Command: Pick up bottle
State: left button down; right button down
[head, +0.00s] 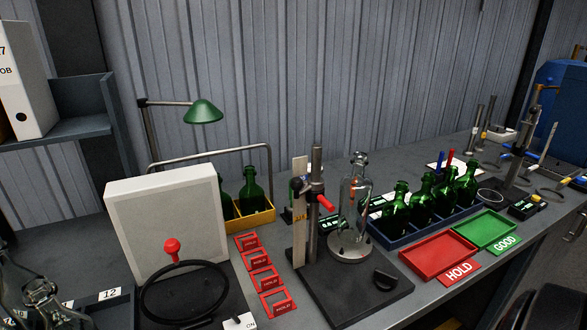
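Several bottles are in the head view. A clear glass bottle (356,205) stands upright on a round plate of a black-based test stand (350,296), mid-bench. Several green bottles (421,197) stand upright in a blue tray (430,236) to its right. Green bottles (251,191) also stand in a yellow crate (262,217) behind it to the left, one partly hidden by a white panel. Clear glass bottles (40,292) are cut off at the lower left edge. Neither of my grippers is in view.
A white panel (166,222) with a black ring (185,292) before it stands at the left. Red HOLD (438,256) and green GOOD (485,230) trays lie at the bench's front right. Red frames (263,259) lie mid-bench. A green lamp (203,111) overhangs the back.

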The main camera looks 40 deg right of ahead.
aim_at(356, 188)
jog(key=z, duration=1.7)
jog(key=l+u, duration=0.1)
jog(key=u, duration=1.55)
jog(key=l+u, duration=0.4)
jog(key=k+l+u, duration=0.2)
jog(key=u, duration=0.25)
jog(key=k+l+u, duration=0.15)
jog(key=l+u, duration=0.25)
jog(key=k+l+u, duration=0.2)
jog(key=u, duration=0.25)
